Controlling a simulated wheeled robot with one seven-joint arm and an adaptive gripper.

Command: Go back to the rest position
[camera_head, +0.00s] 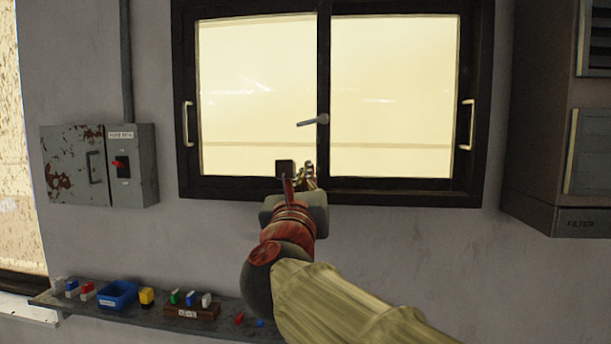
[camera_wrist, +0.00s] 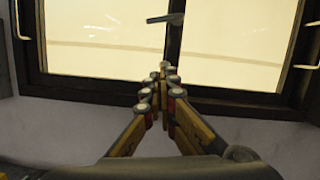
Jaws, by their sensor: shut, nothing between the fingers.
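My gripper (camera_head: 308,168) is raised in front of the lower part of the window, near the middle frame post. In the wrist view my gripper (camera_wrist: 163,68) shows its two fingers brought together at the tips, with nothing between them. It points toward the window's bottom frame and looks apart from any object. In the head view my arm partly covers the gripper, so its fingers show only in small part there.
The window (camera_head: 390,95) has a grey handle (camera_head: 313,121). A grey switch box (camera_head: 133,165) hangs at left and a filter cabinet (camera_head: 540,130) at right.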

